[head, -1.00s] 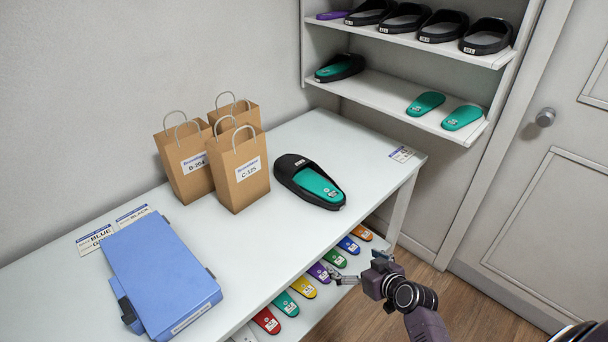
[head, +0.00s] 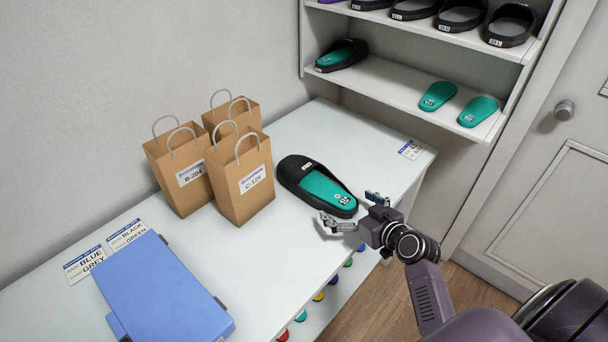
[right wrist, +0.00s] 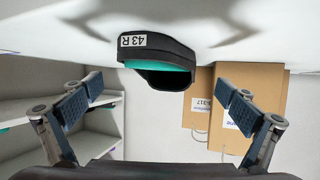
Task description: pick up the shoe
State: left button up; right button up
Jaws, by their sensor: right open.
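A black slide shoe with a teal insole (head: 318,187) lies on the white table, right of the paper bags. In the right wrist view the shoe (right wrist: 156,55) shows its end with a "43 R" label, ahead of and between the fingers. My right gripper (head: 352,208) is open at the table's edge, just short of the shoe's near end. It also shows open in the right wrist view (right wrist: 160,105), with nothing between its fingers. My left gripper is not in view.
Several brown paper bags (head: 243,190) stand left of the shoe. A blue case (head: 165,295) lies at the table's front left. Wall shelves (head: 400,95) at the back right hold more black shoes and teal insoles. Coloured insoles (head: 318,297) lie on a shelf below the table.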

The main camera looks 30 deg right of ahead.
aim_at(334, 199)
jog(key=shift+w+f, duration=0.15)
jog(key=shift+w, duration=0.35)
jog(key=shift+w+f, duration=0.1)
jog(key=shift+w, duration=0.2)
jog(key=shift+w+a+f+p, duration=0.1)
jog(key=shift+w+p, duration=0.2)
jog(key=shift+w, duration=0.05)
jog(key=x, duration=0.3)
jog(key=shift+w+a+f+p, duration=0.15)
jog(key=shift+a+f+p, duration=0.1)
jog(key=shift+p, duration=0.1)
jog(key=shift+w+f, duration=0.15)
jog(key=shift+w, duration=0.2)
jog(key=shift+w+f, duration=0.15)
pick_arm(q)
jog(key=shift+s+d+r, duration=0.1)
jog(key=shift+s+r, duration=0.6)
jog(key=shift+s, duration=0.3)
pick_arm(e)
jog(key=c, duration=1.3)
